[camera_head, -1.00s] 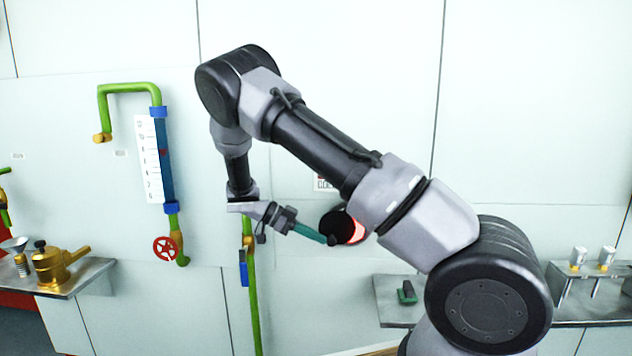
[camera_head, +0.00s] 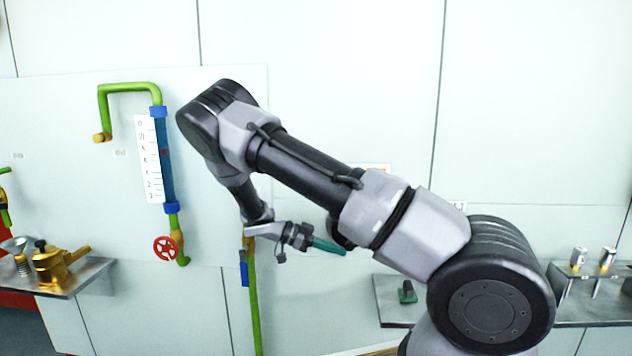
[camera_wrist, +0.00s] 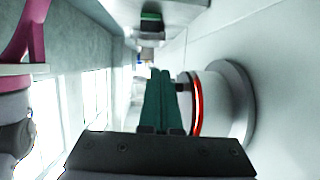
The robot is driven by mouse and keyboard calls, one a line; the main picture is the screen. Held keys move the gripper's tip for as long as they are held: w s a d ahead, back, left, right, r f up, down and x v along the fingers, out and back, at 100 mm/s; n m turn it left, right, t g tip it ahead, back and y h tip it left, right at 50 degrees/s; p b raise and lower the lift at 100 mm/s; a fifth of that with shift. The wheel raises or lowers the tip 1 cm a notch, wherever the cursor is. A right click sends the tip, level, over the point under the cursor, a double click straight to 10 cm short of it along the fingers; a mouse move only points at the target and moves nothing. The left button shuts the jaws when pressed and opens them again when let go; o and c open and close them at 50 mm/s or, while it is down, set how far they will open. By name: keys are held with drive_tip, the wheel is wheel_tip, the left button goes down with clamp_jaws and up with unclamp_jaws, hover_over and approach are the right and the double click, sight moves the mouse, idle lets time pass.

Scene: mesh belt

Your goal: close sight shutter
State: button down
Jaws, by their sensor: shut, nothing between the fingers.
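The sight (camera_wrist: 218,105) shows in the wrist view as a pale round housing on a wall flange, with a red ring around its front edge. A small dark piece at its rim is close to my fingers. In the head view, only a dark round part of the sight or its shutter (camera_head: 340,232) shows, mostly hidden behind my arm. I cannot tell how far the shutter covers the sight. My gripper (camera_head: 343,251), with green fingers, is shut and empty just in front of it. In the wrist view the fingers (camera_wrist: 159,75) lie just left of the red ring; contact is unclear.
A green pipe with a gauge (camera_head: 168,160) and red handwheel (camera_head: 165,249) is on the wall at left. A shelf holds a brass can (camera_head: 60,265). A small shelf (camera_head: 390,312) with a green block (camera_head: 407,293) is below right.

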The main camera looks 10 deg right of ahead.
drive_tip(key=shift+r, duration=0.1)
idle(0.3)
wheel_tip(320, 180, up, 10)
drive_tip(key=s+r+n+t+y, duration=1)
drive_tip(key=s+r+n+y, duration=0.5)
drive_tip(key=s+r, duration=0.6)
drive_tip(key=shift+r+n+t, duration=0.4)
drive_tip(key=shift+r+n, duration=0.6)
drive_tip(key=shift+r, duration=0.65)
drive_tip(key=shift+d, duration=0.1)
